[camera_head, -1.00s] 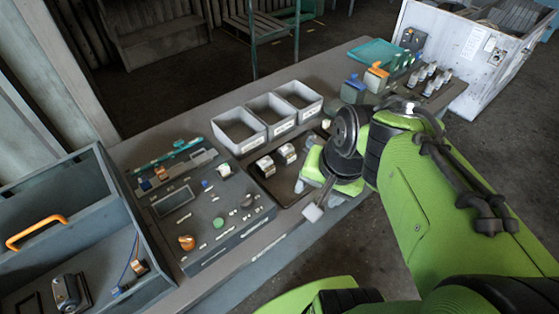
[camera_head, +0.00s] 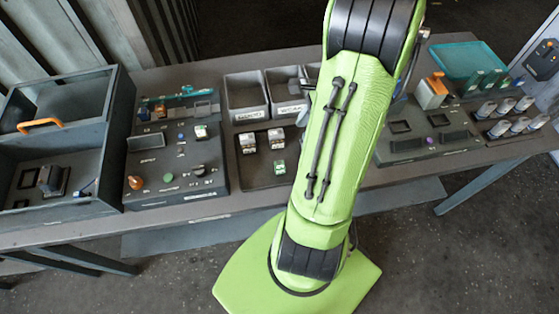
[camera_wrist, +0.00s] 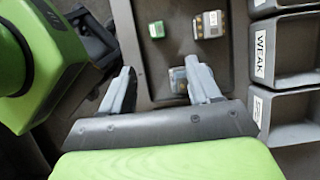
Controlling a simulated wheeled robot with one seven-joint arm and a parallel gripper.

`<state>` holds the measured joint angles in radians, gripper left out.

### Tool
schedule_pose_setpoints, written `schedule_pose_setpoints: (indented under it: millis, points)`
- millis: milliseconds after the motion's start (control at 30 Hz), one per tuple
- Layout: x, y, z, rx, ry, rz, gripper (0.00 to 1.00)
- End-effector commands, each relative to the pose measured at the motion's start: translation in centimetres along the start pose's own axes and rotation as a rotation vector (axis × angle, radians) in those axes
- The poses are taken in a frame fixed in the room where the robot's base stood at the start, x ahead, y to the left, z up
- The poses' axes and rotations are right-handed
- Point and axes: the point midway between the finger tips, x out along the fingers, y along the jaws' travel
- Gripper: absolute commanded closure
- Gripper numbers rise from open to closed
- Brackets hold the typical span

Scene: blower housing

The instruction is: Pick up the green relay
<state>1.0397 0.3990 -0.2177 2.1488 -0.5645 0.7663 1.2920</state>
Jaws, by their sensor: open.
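The green relay (camera_head: 279,167) is a small block with a pale top, standing on the dark tray (camera_head: 259,180), below two white-topped relays. It also shows in the wrist view (camera_wrist: 157,30), upper middle, beyond the fingertips and touching neither. My gripper (camera_wrist: 160,68) is open, its fingers spread wide. A grey and pale relay (camera_wrist: 178,81) lies beside the right finger, which partly hides it. The other white-topped relay (camera_wrist: 209,24) is right of the green one. In the head view my arm hides most of my gripper.
Grey bins (camera_head: 247,114) stand behind the tray, one labelled WEAK in the wrist view. A control panel (camera_head: 215,190) and an open grey box (camera_head: 98,205) are to the left. A fixture with orange and green blocks (camera_head: 430,92) is to the right.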

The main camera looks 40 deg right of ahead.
Motion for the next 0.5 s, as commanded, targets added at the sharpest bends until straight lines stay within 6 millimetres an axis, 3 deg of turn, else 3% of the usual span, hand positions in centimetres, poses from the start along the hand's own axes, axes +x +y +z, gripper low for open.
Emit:
schedule_pose_setpoints:
  millis: [300,500]
  points:
    - [7.7,0.2,0.0,-0.003,-0.003,0.008,0.38]
    - [10.5,0.2,0.1,-0.005,-0.001,0.006,0.38]
